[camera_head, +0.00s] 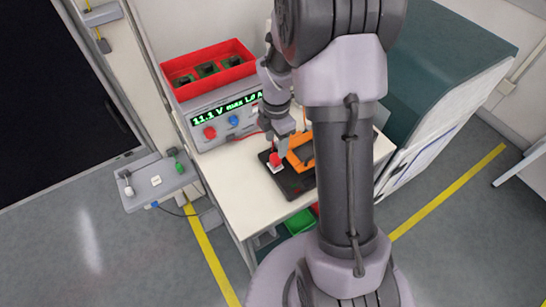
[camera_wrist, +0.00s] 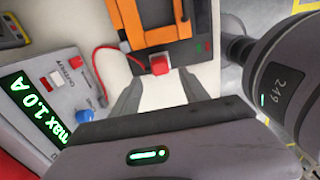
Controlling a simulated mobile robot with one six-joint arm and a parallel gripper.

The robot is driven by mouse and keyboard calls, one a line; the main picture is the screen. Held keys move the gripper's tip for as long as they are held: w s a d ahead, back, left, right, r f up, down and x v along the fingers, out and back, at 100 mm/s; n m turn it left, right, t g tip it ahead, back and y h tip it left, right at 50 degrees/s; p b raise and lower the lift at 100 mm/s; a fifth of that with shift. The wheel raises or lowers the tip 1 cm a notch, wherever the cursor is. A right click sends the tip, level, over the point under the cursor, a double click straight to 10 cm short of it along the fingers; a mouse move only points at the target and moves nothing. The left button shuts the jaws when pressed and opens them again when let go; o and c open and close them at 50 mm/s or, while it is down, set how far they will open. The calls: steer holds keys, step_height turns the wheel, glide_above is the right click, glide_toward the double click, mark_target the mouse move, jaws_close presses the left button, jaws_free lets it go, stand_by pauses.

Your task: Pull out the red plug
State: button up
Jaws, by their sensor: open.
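The red plug (camera_wrist: 160,64) is a small red block at the near edge of a black and orange device (camera_wrist: 158,22), with a red cable running to it. In the head view the red plug (camera_head: 275,160) shows at the left side of the device (camera_head: 301,182), just below my gripper (camera_head: 278,144). In the wrist view my gripper (camera_wrist: 152,86) is open, its two fingers pointing toward the plug, with nothing between them. I cannot tell how far the fingertips are above the plug.
A power supply (camera_head: 199,110) with a green display, a red knob (camera_head: 209,132) and a blue knob (camera_head: 233,120) stands behind the device. A red bin (camera_head: 165,73) sits on top of it. The table's (camera_head: 240,198) front left part is clear.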

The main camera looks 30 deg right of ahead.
mark_target(275, 156)
step_height(275, 156, down, 9)
steer(key=b, duration=0.7)
steer(key=shift+p, duration=0.3)
stand_by(0.8)
steer(key=shift+c, duration=0.2)
jaws_close()
steer(key=shift+r, duration=0.1)
steer(key=shift+r+p, duration=2.7)
steer(key=shift+r, duration=0.25)
